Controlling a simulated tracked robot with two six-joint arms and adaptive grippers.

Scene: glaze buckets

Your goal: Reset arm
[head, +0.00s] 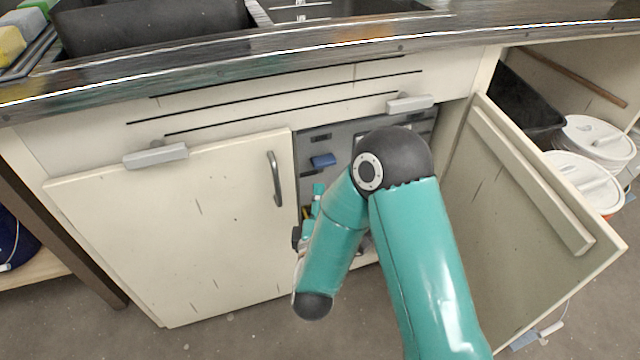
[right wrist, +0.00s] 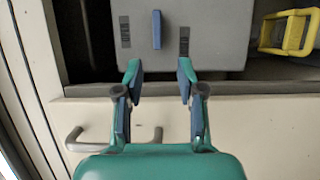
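My right arm reaches from the bottom of the head view into the opening of the sink cabinet. My right gripper (right wrist: 160,78) shows in the right wrist view with its two fingers apart and nothing between them. Its fingertips point at a grey thing (right wrist: 205,55) with a blue strip (right wrist: 157,30). I cannot tell whether they touch it. In the head view the gripper is mostly hidden behind my forearm. My left gripper is in neither view.
The left cabinet door (head: 200,230) is closed and has a grey handle (head: 274,178). The right door (head: 515,220) stands open close to my arm. White-lidded buckets (head: 585,180) and a black bin (head: 525,105) stand at the right. A yellow frame (right wrist: 287,33) lies inside the cabinet.

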